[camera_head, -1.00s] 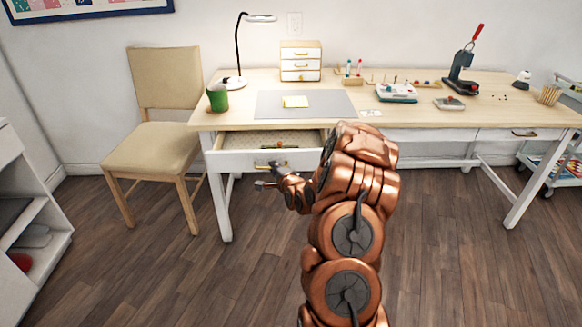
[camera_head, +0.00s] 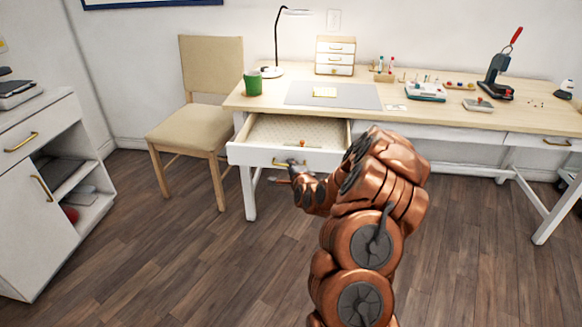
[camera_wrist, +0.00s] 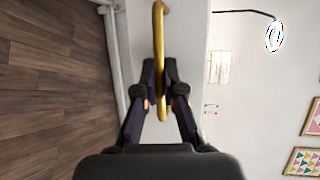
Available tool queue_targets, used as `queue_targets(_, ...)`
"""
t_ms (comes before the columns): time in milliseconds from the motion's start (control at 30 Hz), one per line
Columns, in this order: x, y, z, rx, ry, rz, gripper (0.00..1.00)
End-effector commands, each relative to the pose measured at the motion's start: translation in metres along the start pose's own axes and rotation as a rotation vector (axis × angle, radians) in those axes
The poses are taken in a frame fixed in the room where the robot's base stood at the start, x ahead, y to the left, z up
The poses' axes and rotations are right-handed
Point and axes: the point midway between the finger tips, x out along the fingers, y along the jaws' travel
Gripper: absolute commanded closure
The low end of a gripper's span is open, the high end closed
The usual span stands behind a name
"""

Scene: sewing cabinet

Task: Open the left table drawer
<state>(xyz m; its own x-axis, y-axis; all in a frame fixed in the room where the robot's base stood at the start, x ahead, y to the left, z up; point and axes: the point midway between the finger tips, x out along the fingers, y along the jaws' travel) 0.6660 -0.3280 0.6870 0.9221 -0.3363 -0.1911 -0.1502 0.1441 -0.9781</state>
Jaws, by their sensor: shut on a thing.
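The left table drawer (camera_head: 240,155) stands pulled out from under the tabletop in the head view. Its patterned inside shows, with a small orange-tipped thing at its front. My gripper (camera_head: 290,168) is at the drawer's front, with my arm reaching in from the lower right. In the wrist view my gripper (camera_wrist: 160,75) is shut on the brass drawer handle (camera_wrist: 158,25), with one finger on each side of the bar. The drawer's white front (camera_wrist: 190,40) lies behind the handle. My wrist hides part of the drawer's right end in the head view.
The table (camera_head: 440,125) holds a green mug (camera_head: 252,83), a lamp (camera_head: 279,40), a grey mat (camera_head: 365,97) and small tools. A chair (camera_head: 205,130) stands left of the drawer. A white cabinet (camera_head: 30,235) is at the far left.

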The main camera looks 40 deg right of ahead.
Motion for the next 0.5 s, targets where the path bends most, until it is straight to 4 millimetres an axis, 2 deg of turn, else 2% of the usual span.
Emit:
queue_targets(67, 0.0, 0.0001, -0.0016, 0.001, 0.003, 0.0, 1.0)
queue_targets(100, -0.0001, 0.0001, -0.0018, 0.001, 0.003, 0.0, 0.91)
queue_targets(200, -0.0001, 0.0, -0.0015, 0.001, 0.003, 0.0, 0.81)
queue_targets(500, -0.0003, 0.0002, 0.0003, 0.0, 0.0, 0.0, 0.8)
